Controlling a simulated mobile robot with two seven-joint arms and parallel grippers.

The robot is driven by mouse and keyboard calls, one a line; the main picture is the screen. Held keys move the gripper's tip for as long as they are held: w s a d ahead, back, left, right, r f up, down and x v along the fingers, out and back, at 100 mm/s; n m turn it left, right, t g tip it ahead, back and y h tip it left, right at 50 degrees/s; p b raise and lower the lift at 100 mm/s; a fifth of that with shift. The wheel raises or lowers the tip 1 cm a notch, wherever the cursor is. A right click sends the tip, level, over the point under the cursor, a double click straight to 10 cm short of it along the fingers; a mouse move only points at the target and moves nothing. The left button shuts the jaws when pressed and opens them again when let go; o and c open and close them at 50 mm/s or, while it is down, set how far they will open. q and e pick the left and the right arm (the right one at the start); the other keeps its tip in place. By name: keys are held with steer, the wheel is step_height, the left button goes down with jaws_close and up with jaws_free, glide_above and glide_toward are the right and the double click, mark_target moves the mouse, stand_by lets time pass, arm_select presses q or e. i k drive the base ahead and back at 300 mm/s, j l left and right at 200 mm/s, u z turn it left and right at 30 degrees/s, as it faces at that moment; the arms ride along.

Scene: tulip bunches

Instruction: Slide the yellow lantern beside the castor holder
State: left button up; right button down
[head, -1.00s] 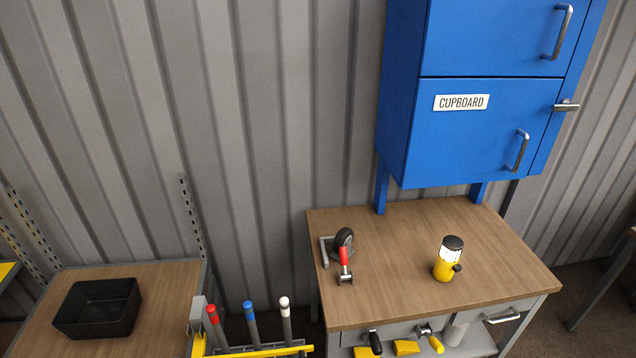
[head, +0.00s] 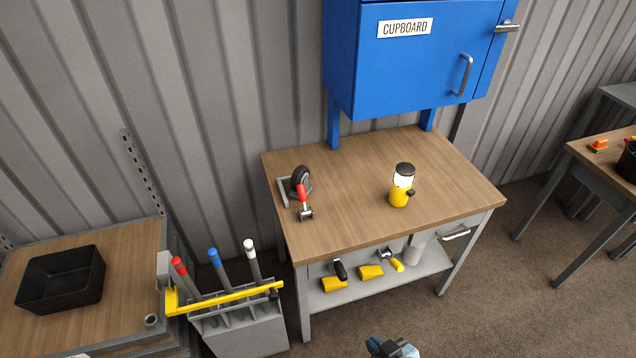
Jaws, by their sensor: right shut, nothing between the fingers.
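The yellow lantern (head: 400,197) stands upright on the wooden tabletop (head: 350,215), right of its middle. It has a yellow base, a lit white body and a black top, with a small dark knob at its right. The castor holder (head: 283,192) is a grey metal piece at the left of the same tabletop, with a dark wheel (head: 301,179) and a red-handled part at it. A wide gap of bare wood lies between the lantern and the holder. My right gripper (head: 384,346) shows at the bottom edge, shut, well away from the table. My left gripper is out of view.
A blue cupboard (head: 415,65) stands behind the table. The shelf (head: 325,299) below holds yellow-handled tools. Left are a rack with red, blue and white-topped handles (head: 216,258) and a black bin (head: 60,280) on another bench. Another table (head: 590,160) stands at the right.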

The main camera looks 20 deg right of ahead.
mark_target(404, 172)
steer(key=i+l, duration=0.15)
steer(key=l, duration=0.25)
steer(key=i+l, duration=0.1)
steer(key=l, duration=0.3)
steer(key=i+l, duration=0.15)
steer(key=l, duration=0.25)
steer(key=i+l, duration=0.15)
steer(key=l, duration=0.25)
steer(key=i+l, duration=0.1)
steer(key=l, duration=0.3)
